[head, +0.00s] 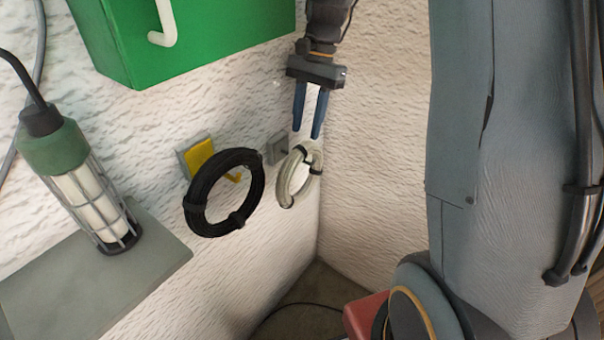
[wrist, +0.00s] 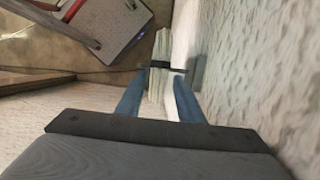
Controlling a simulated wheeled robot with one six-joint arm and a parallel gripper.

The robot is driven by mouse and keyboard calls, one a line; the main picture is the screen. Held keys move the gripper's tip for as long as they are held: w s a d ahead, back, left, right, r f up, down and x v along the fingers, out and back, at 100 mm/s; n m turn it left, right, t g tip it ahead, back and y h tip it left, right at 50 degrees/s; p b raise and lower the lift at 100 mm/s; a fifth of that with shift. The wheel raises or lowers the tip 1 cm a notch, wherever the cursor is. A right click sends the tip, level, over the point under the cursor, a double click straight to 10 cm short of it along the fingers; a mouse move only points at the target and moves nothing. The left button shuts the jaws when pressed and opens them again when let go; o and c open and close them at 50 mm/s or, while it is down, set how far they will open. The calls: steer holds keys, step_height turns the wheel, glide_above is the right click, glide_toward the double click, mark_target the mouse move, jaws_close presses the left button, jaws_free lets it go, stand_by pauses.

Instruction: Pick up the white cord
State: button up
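The white cord (head: 287,183) is a coiled loop with dark ties, hanging on the wall by a grey hook plate (head: 277,149) near the room corner. My gripper (head: 308,133) is above it in the head view, its two blue fingers apart and pointing down at the coil's top. In the wrist view the white coil (wrist: 160,68) shows edge-on, with a black tie, between the fingers of my gripper (wrist: 158,85). The fingers are open, one on each side of the coil. I cannot tell whether either finger touches it.
A black cord coil (head: 193,205) hangs on a yellow hook plate (head: 197,156) just left of the white one. A green box (head: 190,40) is on the wall above. A caged lamp (head: 85,190) stands on a grey shelf (head: 150,255) at left. Textured walls meet close by.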

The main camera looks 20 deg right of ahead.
mark_target(299, 153)
steer(key=shift+p+x, duration=0.7)
steer(key=shift+x, duration=2)
jaws_close()
steer(key=shift+r, duration=0.1)
